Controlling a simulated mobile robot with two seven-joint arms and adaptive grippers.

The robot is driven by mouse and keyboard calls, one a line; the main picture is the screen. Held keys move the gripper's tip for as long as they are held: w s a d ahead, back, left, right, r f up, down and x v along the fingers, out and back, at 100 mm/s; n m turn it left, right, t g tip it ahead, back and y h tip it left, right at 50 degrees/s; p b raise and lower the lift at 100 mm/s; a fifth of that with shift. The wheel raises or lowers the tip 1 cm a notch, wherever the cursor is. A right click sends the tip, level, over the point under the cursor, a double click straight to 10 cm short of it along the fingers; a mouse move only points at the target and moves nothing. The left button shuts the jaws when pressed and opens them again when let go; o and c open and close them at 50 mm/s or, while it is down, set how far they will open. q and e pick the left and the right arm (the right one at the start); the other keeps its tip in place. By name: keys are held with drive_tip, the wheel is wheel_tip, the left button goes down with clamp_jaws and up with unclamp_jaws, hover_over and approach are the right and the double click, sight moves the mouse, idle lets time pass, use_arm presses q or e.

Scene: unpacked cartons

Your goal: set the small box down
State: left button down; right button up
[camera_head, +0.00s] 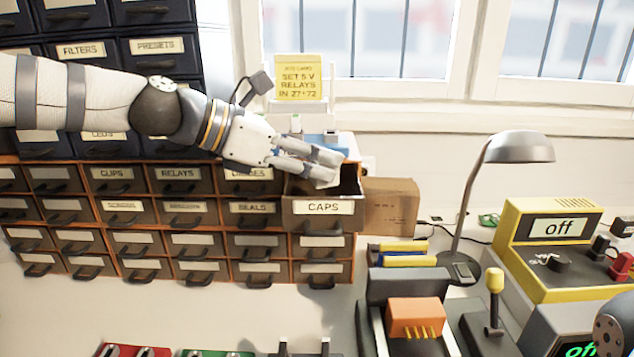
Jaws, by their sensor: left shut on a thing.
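My left gripper (330,168) reaches in from the left, above the open drawer labelled CAPS (322,210). Its fingers are close together and point right and down, with the tips over the drawer's opening. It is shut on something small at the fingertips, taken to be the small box. The fingers hide most of it, so its shape and any contact with the drawer cannot be told.
The drawer cabinet (170,207) fills the left. A brown carton (391,207) stands right of the open drawer. A desk lamp (520,148), a yellow instrument reading "off" (559,227) and an orange block (415,315) crowd the right.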

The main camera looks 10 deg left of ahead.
sight(312, 180)
use_arm(q)
drive_tip(key=f, duration=0.4)
drive_tip(key=shift+w+a, duration=0.1)
drive_tip(key=shift+w, duration=0.15)
drive_tip(key=shift+s+r, duration=0.1)
drive_tip(key=shift+r, duration=0.05)
drive_tip(key=shift+f, duration=0.2)
drive_tip(key=c, duration=1.6)
unclamp_jaws()
use_arm(e)
drive_tip(key=shift+s+f, duration=0.4)
use_arm(q)
drive_tip(key=shift+r, duration=0.1)
